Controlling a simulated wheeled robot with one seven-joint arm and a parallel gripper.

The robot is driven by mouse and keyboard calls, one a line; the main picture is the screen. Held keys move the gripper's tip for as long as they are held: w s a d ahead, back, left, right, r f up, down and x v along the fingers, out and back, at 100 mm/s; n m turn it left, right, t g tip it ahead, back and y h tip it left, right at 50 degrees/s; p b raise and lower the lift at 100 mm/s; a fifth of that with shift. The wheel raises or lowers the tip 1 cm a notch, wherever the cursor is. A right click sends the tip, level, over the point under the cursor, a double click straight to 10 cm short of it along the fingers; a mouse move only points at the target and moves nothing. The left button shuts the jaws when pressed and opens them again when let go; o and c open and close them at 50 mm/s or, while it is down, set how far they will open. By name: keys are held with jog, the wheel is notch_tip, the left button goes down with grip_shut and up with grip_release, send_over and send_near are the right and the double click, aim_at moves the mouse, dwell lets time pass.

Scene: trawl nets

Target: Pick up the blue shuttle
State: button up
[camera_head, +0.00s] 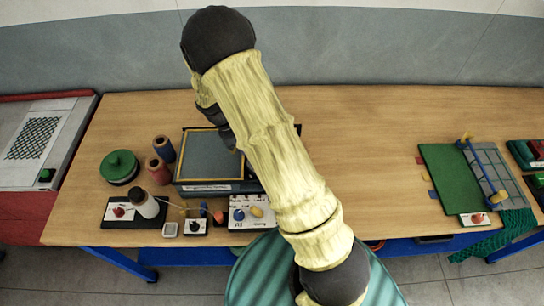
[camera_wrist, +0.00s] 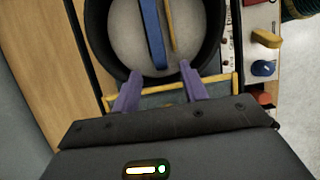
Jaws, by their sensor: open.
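The blue shuttle (camera_wrist: 152,34) is a long, narrow blue piece in the wrist view. It lies in a black round bowl (camera_wrist: 96,36) with a pale inside, and its far end is cut off by the top edge. A thin yellowish strip (camera_wrist: 169,24) lies beside it on the right. My gripper (camera_wrist: 160,71) is open and empty, its two purple fingers apart at the bowl's near rim, with the shuttle's near end just ahead of the gap. In the head view my arm covers this spot, and I cannot make out the shuttle or bowl there.
A framed grey panel (camera_head: 211,156) lies on the wooden bench (camera_head: 360,130). A switch panel with a yellow knob (camera_wrist: 265,38) and a blue knob (camera_wrist: 263,68) is close on the right. Spools (camera_head: 157,170) and a green round lid (camera_head: 120,165) stand left. The bench's middle right is clear.

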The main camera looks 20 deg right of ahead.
jog(key=p+x, duration=0.2)
jog(key=x, duration=0.2)
jog(key=shift+d+r, duration=0.1)
jog(key=shift+d, duration=0.1)
jog(key=shift+s+d+f, duration=0.1)
jog(key=shift+d+f, duration=0.05)
jog(key=shift+f, duration=0.4)
grip_shut()
